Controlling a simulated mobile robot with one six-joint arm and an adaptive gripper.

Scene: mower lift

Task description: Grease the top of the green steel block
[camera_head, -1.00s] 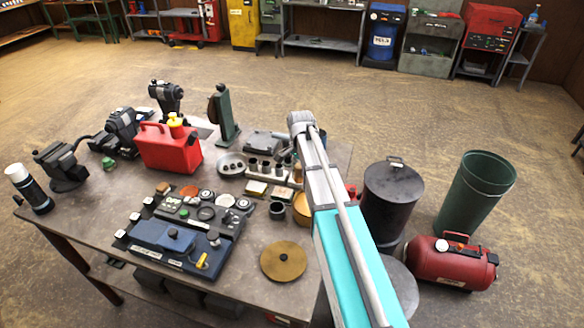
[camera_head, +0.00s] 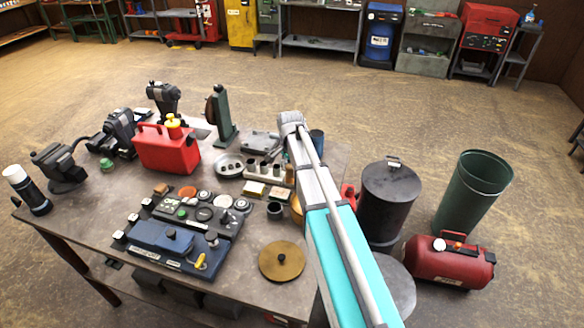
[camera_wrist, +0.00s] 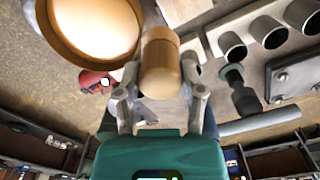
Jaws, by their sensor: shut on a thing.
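My gripper (camera_wrist: 161,100) is shut on a brown, rounded cylinder (camera_wrist: 161,68) that looks like a wooden handle. The cylinder stands out between the two fingers in the wrist view; its far end is hidden. In the head view my arm hides the gripper, over the right side of the workbench (camera_head: 85,215). I cannot make out a green steel block for certain in either view. A small green object (camera_head: 107,164) lies at the left of the bench, too small to tell.
A round brass-rimmed dish (camera_wrist: 65,48) and a pale block with several metal cups (camera_wrist: 232,44) are close to the gripper. A red fuel can (camera_head: 168,150), a blue-and-black unit (camera_head: 175,249) and a brass disc (camera_head: 282,261) crowd the bench. A black drum (camera_head: 388,205) stands right.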

